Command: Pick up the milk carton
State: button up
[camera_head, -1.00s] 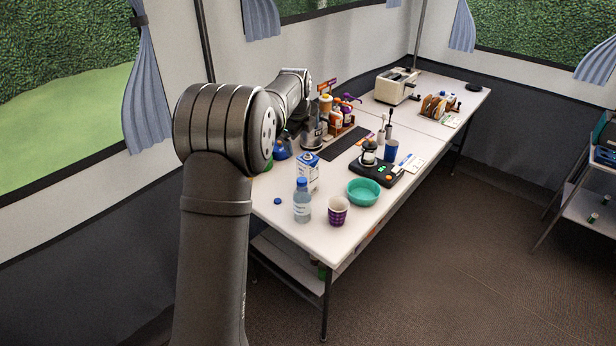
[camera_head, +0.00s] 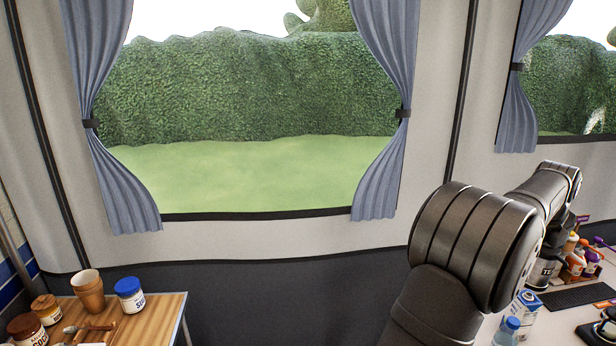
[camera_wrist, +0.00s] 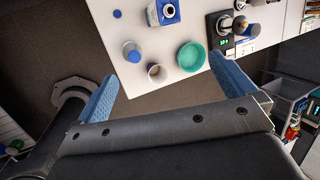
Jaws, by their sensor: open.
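The milk carton (camera_head: 524,306), white and blue, stands on the white table at the lower right of the head view, partly behind my arm. In the head view the gripper is not clearly seen.
A clear bottle with a blue cap (camera_wrist: 132,52), a purple cup (camera_wrist: 156,72) and a teal bowl (camera_wrist: 191,56) stand between the carton and my gripper. A black scale (camera_wrist: 220,32) is to the right. A wooden table (camera_head: 150,322) with jars stands at the left.

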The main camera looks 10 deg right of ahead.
jog(key=c, duration=0.4)
